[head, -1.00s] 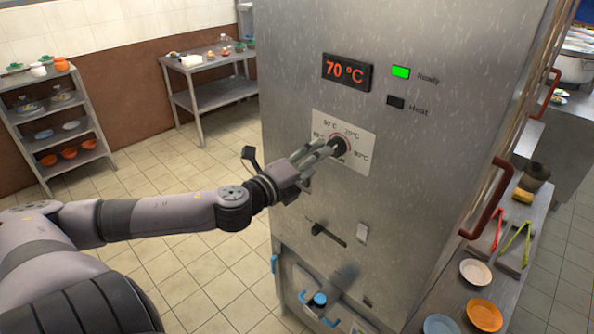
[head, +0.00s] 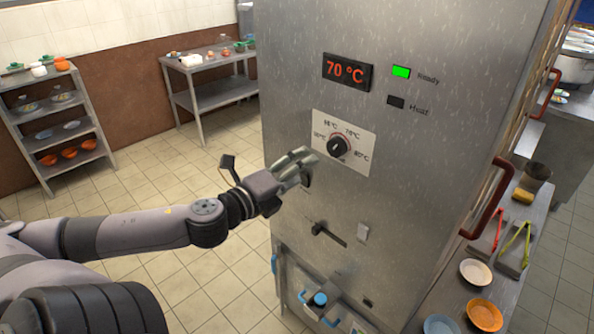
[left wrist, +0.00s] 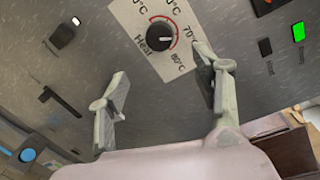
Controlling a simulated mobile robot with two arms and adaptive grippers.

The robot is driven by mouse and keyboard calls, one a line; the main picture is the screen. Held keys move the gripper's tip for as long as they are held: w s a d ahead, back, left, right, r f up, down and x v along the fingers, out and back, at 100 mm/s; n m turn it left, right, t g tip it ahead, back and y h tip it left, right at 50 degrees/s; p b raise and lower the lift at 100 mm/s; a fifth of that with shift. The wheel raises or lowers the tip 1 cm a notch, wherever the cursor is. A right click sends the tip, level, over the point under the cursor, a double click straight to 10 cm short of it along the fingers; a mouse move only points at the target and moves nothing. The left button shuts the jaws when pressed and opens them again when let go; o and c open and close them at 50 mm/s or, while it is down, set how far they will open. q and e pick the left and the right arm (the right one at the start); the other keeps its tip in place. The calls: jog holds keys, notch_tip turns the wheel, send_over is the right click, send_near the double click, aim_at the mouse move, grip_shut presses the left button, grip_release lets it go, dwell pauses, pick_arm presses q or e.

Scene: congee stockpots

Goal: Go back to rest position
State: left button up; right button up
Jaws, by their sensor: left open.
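My left gripper (head: 302,166) is open and empty in front of the steel cabinet's face, a little left of and below the black dial knob (head: 338,146). In the left wrist view its two fingers (left wrist: 163,95) stand wide apart, and the knob (left wrist: 160,35) sits beyond them on a white scale plate, apart from both. The display (head: 348,72) reads 70 °C. The green Ready light (head: 401,72) is lit and the Heat light (head: 395,102) is dark. My right gripper is not in view.
A side counter (head: 450,290) with plates, tongs and a sponge lies to the right of the cabinet. A shelf rack (head: 50,130) and a steel table (head: 205,97) stand at the back left. Tiled floor (head: 150,190) is open left of the cabinet.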

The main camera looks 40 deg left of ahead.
pick_arm(q)
jog(key=shift+a+f, duration=0.1)
dwell(0.3)
